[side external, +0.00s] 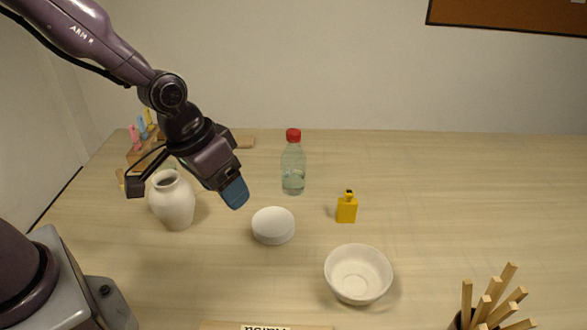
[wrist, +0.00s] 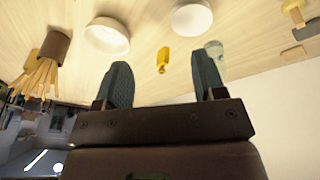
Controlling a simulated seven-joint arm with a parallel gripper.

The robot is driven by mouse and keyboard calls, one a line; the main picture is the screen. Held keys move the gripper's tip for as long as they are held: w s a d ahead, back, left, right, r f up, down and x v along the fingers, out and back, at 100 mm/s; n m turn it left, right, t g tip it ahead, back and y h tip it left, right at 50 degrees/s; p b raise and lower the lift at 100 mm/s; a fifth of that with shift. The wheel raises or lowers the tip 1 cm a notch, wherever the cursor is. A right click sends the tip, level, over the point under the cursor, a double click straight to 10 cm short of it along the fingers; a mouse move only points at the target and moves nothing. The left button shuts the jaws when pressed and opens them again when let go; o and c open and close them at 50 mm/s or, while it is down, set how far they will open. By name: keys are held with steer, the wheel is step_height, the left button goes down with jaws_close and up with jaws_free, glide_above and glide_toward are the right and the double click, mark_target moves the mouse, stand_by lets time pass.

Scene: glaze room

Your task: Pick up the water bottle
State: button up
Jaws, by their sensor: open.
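The water bottle (side external: 292,170) is clear with a red cap and stands upright on the table, near the back middle in the side view. In the wrist view, part of the bottle (wrist: 214,48) shows just beyond the right finger, which hides some of it. My gripper (side external: 235,191) is above the table, to the left of the bottle and apart from it, with a blue fingertip pointing down to the right. In the wrist view my gripper (wrist: 164,82) has its two fingers spread, with nothing held between them.
A white round dish (side external: 273,226) lies in front of the bottle. A small yellow bottle (side external: 347,209) and a white bowl (side external: 358,273) stand to the right. A white vase (side external: 172,200) is beside my arm. Wooden sticks (side external: 494,297) stand at front right.

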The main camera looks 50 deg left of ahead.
mark_target(291, 137)
steer(key=w+f+n+t+y, duration=0.1)
steer(key=w+f+t, duration=0.1)
steer(key=w+f, duration=0.1)
steer(key=w+f+n+t+y, duration=0.1)
steer(key=w+f, duration=0.2)
steer(key=f, duration=0.2)
steer(key=w+f+t+y, duration=0.1)
steer(key=w+f+t, duration=0.1)
steer(key=f, duration=0.3)
steer(key=shift+w+a+n+t, duration=0.1)
steer(key=shift+w+n+t, duration=0.25)
steer(key=shift+w, duration=0.45)
steer(key=w+a+t+y, duration=0.1)
steer(key=w+a+n+t+y, duration=0.1)
steer(key=t, duration=0.1)
steer(key=shift+a+r+y, duration=0.15)
steer(key=shift+a+y, duration=0.1)
steer(key=shift+y, duration=0.05)
step_height(291, 137, up, 7)
steer(key=w+a+n+t+y, duration=0.1)
steer(key=w+a+t+y, duration=0.1)
steer(key=a+t+y, duration=0.15)
steer(key=shift+t, duration=0.4)
steer(key=x, duration=1.2)
steer(key=shift+w+d, duration=0.2)
steer(key=shift+d, duration=0.2)
jaws_close()
